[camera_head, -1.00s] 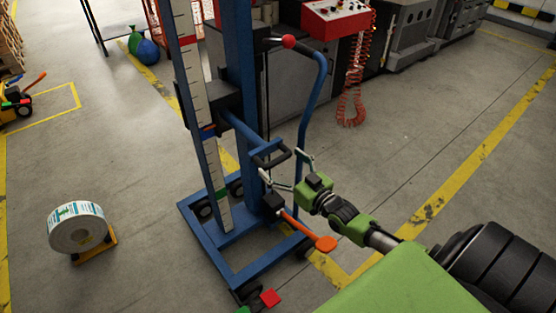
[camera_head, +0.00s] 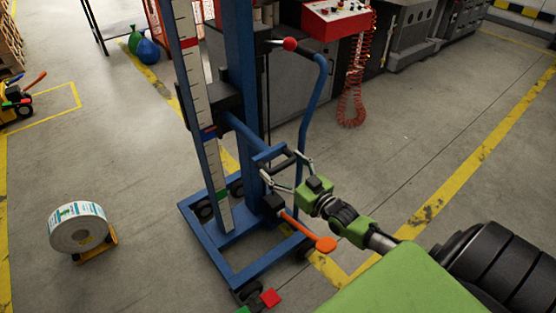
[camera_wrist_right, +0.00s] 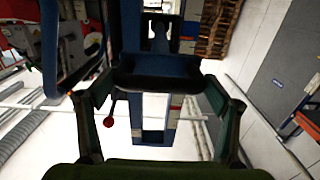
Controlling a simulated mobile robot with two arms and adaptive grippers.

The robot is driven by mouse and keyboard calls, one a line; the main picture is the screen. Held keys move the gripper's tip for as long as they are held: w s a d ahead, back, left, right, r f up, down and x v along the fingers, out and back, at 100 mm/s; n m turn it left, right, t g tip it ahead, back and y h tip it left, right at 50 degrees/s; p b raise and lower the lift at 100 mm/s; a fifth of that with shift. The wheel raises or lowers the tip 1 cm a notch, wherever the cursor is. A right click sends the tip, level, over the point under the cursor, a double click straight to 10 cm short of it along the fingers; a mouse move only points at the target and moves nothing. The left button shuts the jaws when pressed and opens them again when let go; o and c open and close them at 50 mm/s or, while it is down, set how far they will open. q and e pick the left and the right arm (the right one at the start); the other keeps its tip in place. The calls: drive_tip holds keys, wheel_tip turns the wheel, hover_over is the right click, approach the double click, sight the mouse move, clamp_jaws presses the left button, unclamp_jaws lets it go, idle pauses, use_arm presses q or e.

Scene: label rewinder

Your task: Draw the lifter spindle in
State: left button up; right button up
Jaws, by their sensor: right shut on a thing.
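The lifter (camera_head: 238,80) is a blue wheeled frame with a tall mast and a white scale. Its blue spindle arm (camera_head: 243,132) sticks out from the dark carriage (camera_head: 216,108) towards me and ends in a crosswise black handle (camera_head: 281,163). My green right gripper (camera_head: 290,174) is at this handle, shut on it. In the right wrist view the dark handle (camera_wrist_right: 165,78) lies across between the two fingers (camera_wrist_right: 157,92), with the blue arm behind it. My left gripper is not in view.
An orange-ended lever (camera_head: 325,244) sticks out low on the lifter, just below my right gripper. A curved blue push handle (camera_head: 313,100) rises beside the mast. A red control box (camera_head: 336,17) is behind.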

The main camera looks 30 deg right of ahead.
drive_tip(key=s, duration=0.2)
drive_tip(key=s+p, duration=0.1)
drive_tip(key=s, duration=0.1)
drive_tip(key=s+p, duration=0.1)
drive_tip(key=s, duration=0.1)
drive_tip(key=shift+s+d+r, duration=0.1)
drive_tip(key=shift+s+d, duration=0.05)
drive_tip(key=shift+d, duration=0.15)
drive_tip(key=shift+f, duration=0.2)
drive_tip(key=o, duration=1.3)
drive_tip(key=shift+s+d+r, duration=0.1)
drive_tip(key=shift+s+r, duration=0.05)
drive_tip(key=shift+s, duration=0.05)
drive_tip(key=s, duration=1.2)
drive_tip(key=shift+d, duration=0.45)
